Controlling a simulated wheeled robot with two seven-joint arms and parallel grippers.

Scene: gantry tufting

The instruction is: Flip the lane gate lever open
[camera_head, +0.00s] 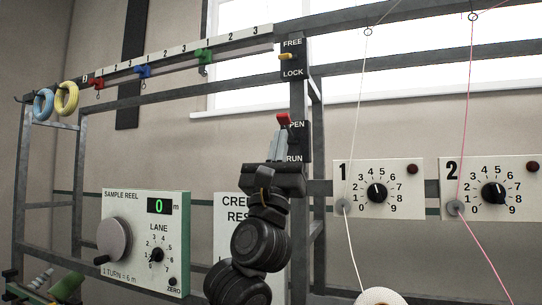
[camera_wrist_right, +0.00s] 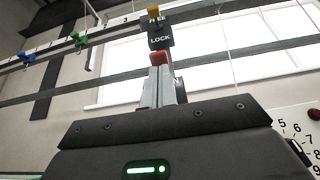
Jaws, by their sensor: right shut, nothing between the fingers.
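A red-tipped lever (camera_head: 283,120) shows on a dark plate (camera_head: 304,142) on the gantry upright. The plate reads "RUN" at the bottom and "PEN" at the top, its first letter hidden. The red tip sits by the upper word. My right gripper (camera_head: 279,131) points up, shut and empty, with its fingertips just below or against the red tip; I cannot tell whether they touch. In the right wrist view the red tip (camera_wrist_right: 158,59) shows just above the fingers (camera_wrist_right: 157,82), which hide the rest of the lever. My left gripper is not in view.
Above is a FREE/LOCK plate (camera_head: 292,43) with a yellow lever (camera_head: 285,56). Numbered dial panels (camera_head: 403,176) stand right of the upright, with thin threads before them. A sample reel panel (camera_head: 135,206) is at left. Coloured clips and rings hang on the upper rail.

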